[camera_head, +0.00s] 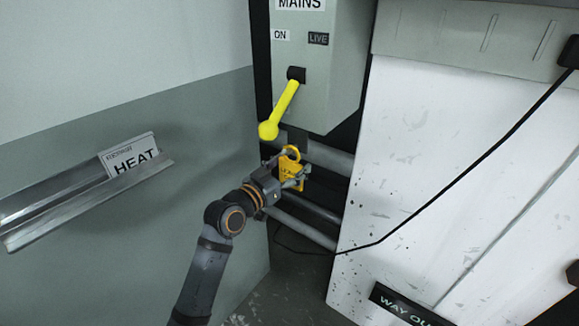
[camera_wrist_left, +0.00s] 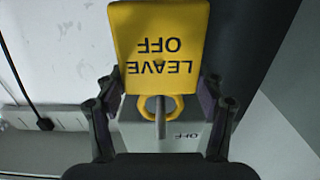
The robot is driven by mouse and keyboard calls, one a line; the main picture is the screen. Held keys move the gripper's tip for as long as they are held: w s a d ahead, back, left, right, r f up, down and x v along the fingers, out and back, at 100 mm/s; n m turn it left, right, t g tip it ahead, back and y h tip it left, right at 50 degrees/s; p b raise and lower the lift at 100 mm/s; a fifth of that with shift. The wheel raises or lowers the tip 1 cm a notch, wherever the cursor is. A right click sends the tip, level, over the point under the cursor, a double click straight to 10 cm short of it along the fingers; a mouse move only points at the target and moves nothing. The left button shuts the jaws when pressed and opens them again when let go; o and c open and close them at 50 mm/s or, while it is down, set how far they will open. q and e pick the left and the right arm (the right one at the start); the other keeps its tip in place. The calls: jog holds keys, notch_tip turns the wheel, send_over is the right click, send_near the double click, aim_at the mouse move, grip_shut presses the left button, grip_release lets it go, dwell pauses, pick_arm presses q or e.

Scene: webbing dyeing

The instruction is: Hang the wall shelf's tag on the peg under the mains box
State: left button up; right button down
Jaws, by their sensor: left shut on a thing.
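The yellow tag (camera_head: 290,178) is in my left gripper (camera_head: 285,177), just below the mains box (camera_head: 328,75). It reads LEAVE OFF, upside down, in the left wrist view (camera_wrist_left: 160,45). My left gripper (camera_wrist_left: 160,88) is shut on the tag, one finger at each side. A grey peg (camera_wrist_left: 160,118) shows at the opening of the tag's ring (camera_wrist_left: 172,106); I cannot tell how far it passes through. The wall shelf (camera_head: 70,205) at the left holds a HEAT card (camera_head: 133,162). My right gripper is out of view.
The yellow mains lever (camera_head: 279,112) points down left, just above the tag. Grey pipes (camera_head: 305,228) run behind my gripper. A black cable (camera_head: 470,172) crosses the white panel (camera_head: 425,130) at the right. A WAY OUT sign (camera_head: 405,303) is low at the right.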

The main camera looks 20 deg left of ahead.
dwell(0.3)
pick_arm(q)
jog(key=o, duration=1.1)
jog(key=v, duration=0.6)
jog(key=shift+s+a, duration=0.1)
jog(key=shift+s, duration=0.05)
jog(key=shift+s+a, duration=0.1)
jog(key=shift+s, duration=0.5)
